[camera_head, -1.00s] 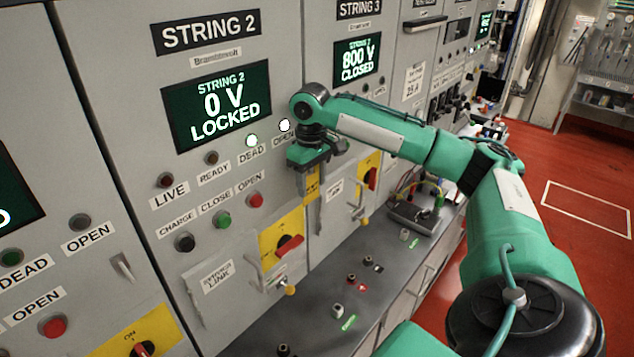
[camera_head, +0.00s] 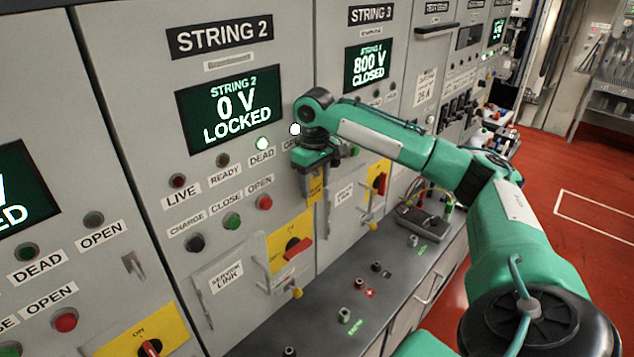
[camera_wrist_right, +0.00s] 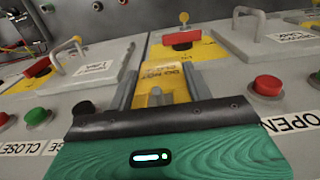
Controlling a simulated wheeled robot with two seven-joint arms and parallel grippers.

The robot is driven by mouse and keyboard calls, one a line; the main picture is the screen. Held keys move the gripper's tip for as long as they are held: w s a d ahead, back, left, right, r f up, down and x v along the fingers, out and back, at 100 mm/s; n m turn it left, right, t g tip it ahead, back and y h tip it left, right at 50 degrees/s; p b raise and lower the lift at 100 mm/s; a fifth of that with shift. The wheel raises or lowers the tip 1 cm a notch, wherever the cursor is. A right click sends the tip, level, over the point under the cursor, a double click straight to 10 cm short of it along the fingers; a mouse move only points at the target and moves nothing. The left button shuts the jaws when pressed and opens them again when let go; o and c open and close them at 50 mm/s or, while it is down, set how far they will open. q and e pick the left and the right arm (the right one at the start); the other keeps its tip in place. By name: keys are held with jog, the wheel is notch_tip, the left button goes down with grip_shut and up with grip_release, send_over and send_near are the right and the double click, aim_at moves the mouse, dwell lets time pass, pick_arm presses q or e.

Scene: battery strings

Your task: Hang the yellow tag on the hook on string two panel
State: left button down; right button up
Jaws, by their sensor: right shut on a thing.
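My right gripper (camera_head: 313,180) is in front of the right part of the string 2 panel (camera_head: 240,60), near its edge with string 3. It is shut on the yellow tag (camera_head: 315,187), which hangs down between the fingers. In the right wrist view the tag (camera_wrist_right: 160,78) shows between the two grey fingers, with upside-down dark lettering. No hook shows on the string 2 panel; my gripper covers the area right of its OPEN button (camera_head: 264,202). I cannot tell whether the tag touches the panel. My left gripper is not in view.
Below are the yellow plate with a red rotary handle (camera_head: 297,248) and the service link cover (camera_head: 222,290) with its handle. A grey ledge (camera_head: 330,320) with several terminals runs below. A small grey hook-like part (camera_head: 132,262) is on the panel at the left.

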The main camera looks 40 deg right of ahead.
jog(key=o, duration=1)
jog(key=shift+o, duration=0.2)
jog(key=shift+w+r, duration=0.1)
jog(key=shift+r, duration=0.05)
jog(key=shift+r+b, duration=0.3)
jog(key=shift+r, duration=0.05)
notch_tip(320, 180, up, 5)
jog(key=shift+r+b, duration=0.1)
jog(key=shift+b, duration=0.85)
jog(key=shift+r+p, duration=0.85)
jog(key=shift+r, duration=3)
jog(key=shift+s+f, duration=0.1)
jog(key=shift+s, duration=0.15)
